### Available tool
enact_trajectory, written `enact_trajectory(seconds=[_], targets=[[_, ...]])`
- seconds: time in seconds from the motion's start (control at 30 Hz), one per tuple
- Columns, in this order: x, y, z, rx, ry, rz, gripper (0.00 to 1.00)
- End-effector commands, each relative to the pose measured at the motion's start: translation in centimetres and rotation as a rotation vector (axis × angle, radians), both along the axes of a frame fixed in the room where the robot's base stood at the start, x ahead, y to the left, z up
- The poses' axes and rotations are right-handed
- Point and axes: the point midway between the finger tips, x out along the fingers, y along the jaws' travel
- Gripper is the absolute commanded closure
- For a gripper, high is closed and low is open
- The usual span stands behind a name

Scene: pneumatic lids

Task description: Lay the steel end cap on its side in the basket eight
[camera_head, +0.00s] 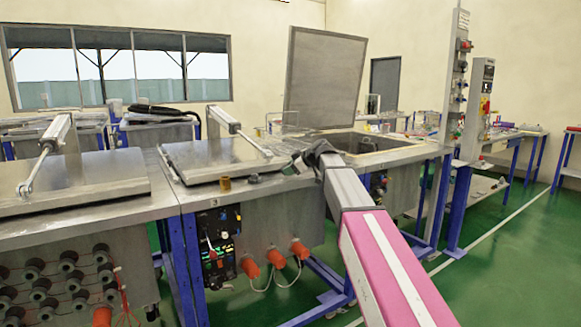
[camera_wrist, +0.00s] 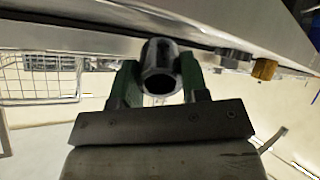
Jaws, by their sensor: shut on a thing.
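My gripper (camera_wrist: 160,72) is shut on a shiny grey hollow cylinder, seemingly the steel end cap (camera_wrist: 157,52). Its round dark opening faces the wrist camera, between the two dark green fingers. In the head view my gripper (camera_head: 303,160) is above the bench's front edge, between the closed lid and the open tank; the cap cannot be made out there. A wire basket (camera_wrist: 42,78) shows at the left of the wrist view, apart from the gripper. I cannot read a number on it, so I cannot tell whether it is basket eight.
A brass-coloured cap (camera_head: 225,183) and a dark grey piece (camera_head: 254,178) stand on the bench's front edge. A closed lid (camera_head: 215,157) lies left of my gripper. A raised lid (camera_head: 322,80) stands over the open tank (camera_head: 378,155). A control post (camera_head: 455,90) rises at the right.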

Motion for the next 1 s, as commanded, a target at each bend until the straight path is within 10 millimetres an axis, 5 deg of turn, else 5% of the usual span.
enact_trajectory(seconds=[0.47,0.5,0.57,1.0], targets=[[0.01,0.01,0.01,0.001,-0.001,0.0,0.97],[0.01,0.0,0.0,0.001,-0.001,0.0,0.49],[0.01,0.0,0.0,0.001,-0.001,0.0,0.3],[-0.53,-0.88,0.54,0.001,-0.001,-0.002,0.29]])
